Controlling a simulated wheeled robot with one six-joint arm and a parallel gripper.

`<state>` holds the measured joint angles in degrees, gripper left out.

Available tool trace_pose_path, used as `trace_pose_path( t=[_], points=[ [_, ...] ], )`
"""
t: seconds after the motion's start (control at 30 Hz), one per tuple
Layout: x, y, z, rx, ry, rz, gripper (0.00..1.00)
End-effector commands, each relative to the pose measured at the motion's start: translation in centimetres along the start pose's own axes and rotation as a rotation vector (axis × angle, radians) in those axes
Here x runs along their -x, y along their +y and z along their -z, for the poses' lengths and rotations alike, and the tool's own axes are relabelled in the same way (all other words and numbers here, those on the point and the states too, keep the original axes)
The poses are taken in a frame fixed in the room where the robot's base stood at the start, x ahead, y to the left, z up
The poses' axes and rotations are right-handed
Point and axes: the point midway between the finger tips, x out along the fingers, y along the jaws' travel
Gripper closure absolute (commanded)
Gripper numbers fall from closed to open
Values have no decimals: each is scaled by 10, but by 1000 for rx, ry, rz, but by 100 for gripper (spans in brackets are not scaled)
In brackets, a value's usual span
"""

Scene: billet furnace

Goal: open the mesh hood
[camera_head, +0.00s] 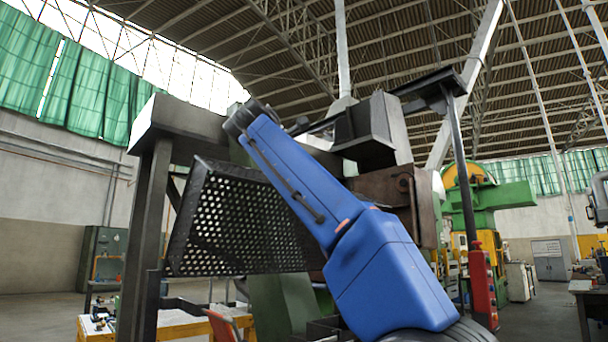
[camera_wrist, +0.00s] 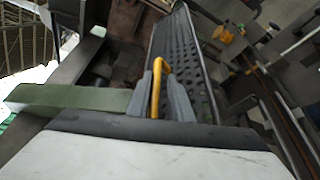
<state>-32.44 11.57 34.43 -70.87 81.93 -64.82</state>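The mesh hood (camera_head: 240,225) is a black perforated panel with a solid frame, hanging tilted at the front of the furnace in the head view. In the wrist view its perforated face (camera_wrist: 183,55) runs up and away beyond my fingers. A yellow bar handle (camera_wrist: 156,88) stands between the two grey fingers of my gripper (camera_wrist: 158,98). The fingers are close together around the handle and look shut on it. In the head view my blue arm crosses in front of the hood's right part, and the gripper and handle are hidden there.
A dark steel post (camera_head: 146,230) stands left of the hood, and another post (camera_head: 462,170) stands to the right. A green beam (camera_wrist: 75,98) lies left of the fingers in the wrist view. A yellow-framed table (camera_head: 180,326) stands low at the left.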

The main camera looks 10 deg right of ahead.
Motion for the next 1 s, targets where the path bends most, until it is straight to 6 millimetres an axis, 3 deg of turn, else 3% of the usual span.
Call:
trace_pose_path(
  t=[0.2,0.37,1.0],
  points=[
    [2,0,0,0,1,0,81],
    [16,0,0,0,1,-1,81],
    [116,0,2,0,4,-1,81]
  ],
)
